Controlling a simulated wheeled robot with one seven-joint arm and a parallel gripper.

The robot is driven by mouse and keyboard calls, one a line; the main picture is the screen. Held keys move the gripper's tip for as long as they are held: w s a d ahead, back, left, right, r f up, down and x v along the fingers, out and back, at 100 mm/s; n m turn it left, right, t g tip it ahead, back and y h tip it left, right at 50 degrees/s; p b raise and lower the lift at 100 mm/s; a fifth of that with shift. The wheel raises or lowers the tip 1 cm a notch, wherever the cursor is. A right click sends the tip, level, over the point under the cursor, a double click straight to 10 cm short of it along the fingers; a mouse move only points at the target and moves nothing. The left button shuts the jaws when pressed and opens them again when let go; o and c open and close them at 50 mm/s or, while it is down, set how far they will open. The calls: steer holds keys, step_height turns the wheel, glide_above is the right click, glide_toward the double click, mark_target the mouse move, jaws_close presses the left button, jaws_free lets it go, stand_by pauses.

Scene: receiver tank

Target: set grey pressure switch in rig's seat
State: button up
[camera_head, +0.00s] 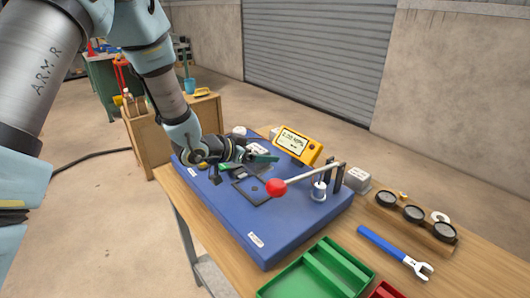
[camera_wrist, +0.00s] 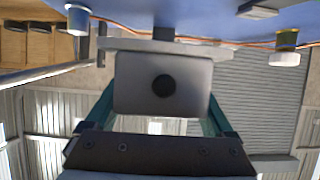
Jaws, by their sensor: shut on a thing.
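The grey pressure switch (camera_wrist: 135,85), a grey box with a round black spot and a wider pale plate along its top in the picture, is between the two teal fingers of my gripper (camera_wrist: 160,100) in the wrist view. My gripper is shut on it. In the head view my gripper (camera_head: 258,157) is over the back left part of the blue rig (camera_head: 268,243), and the switch is hard to make out there. A dark, square-framed seat (camera_head: 255,190) lies on the rig top, just in front of my gripper. Whether the switch touches the rig is unclear.
A lever with a red knob (camera_head: 276,187) reaches over the rig, right of the seat. A yellow meter (camera_head: 298,146) stands behind. A grey-white box (camera_head: 357,179), a wooden gauge holder (camera_head: 415,218), a blue wrench (camera_head: 390,249) and a green tray (camera_head: 318,272) lie right and front.

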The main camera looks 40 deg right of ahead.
mark_target(261, 186)
steer(key=shift+f+b, duration=2.55)
steer(key=shift+f, duration=1.05)
steer(key=shift+a, duration=0.15)
steer(key=shift+f+b, duration=0.65)
steer(key=o, duration=1.5)
steer(key=shift+a, duration=0.1)
steer(key=b+v, duration=0.2)
steer(key=v, duration=0.8)
steer(key=shift+w+a+r, duration=0.1)
steer(key=shift+a+r, duration=0.05)
steer(key=shift+a, duration=0.15)
